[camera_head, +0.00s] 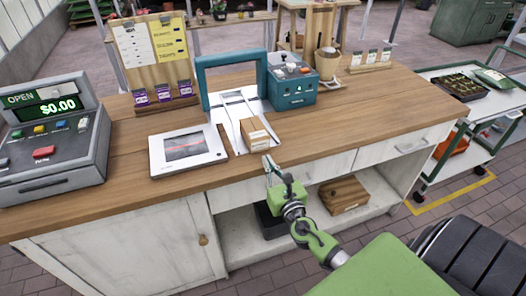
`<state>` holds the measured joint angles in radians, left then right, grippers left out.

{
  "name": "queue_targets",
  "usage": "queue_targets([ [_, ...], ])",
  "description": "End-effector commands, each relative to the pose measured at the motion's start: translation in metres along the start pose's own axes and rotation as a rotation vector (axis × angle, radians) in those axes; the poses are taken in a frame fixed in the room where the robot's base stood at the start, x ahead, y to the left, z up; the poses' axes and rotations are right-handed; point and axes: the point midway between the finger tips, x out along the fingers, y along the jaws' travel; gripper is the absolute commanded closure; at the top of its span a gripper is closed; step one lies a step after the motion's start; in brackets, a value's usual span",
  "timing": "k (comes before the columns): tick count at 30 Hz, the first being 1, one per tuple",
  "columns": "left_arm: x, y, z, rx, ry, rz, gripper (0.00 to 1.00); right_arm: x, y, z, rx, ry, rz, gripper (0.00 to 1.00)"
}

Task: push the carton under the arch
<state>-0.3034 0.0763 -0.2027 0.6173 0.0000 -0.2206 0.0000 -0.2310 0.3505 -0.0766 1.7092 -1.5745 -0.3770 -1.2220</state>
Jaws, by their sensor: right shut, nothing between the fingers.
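A small brown carton (255,134) with a pale label stands at the near end of a white strip (228,122) on the wooden counter. A teal arch (232,72) spans the far part of the strip, behind the carton. My right gripper (268,162) is shut and empty. It is at the counter's front edge, on the near side of the carton and slightly right of it. Whether its tips touch the carton is hard to tell. My left gripper is out of view.
A teal box (291,83) adjoins the arch on the right. A white panel with a dark screen (187,149) lies left of the strip. A cash register (50,139) stands at the far left.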

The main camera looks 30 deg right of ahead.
Motion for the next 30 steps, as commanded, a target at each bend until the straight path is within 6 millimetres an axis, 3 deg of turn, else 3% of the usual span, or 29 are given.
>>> queue_targets([
  [7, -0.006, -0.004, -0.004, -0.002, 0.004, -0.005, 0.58, 0.035, 0.000, 0.000, 0.000, 0.000, 0.000, 1.00],
  [23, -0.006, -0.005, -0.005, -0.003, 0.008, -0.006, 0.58, 0.046, 0.000, -0.001, 0.001, 0.000, 0.000, 1.00],
  [30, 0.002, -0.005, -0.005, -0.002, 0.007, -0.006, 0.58, 0.075, 0.000, -0.002, 0.001, 0.000, 0.000, 1.00],
])
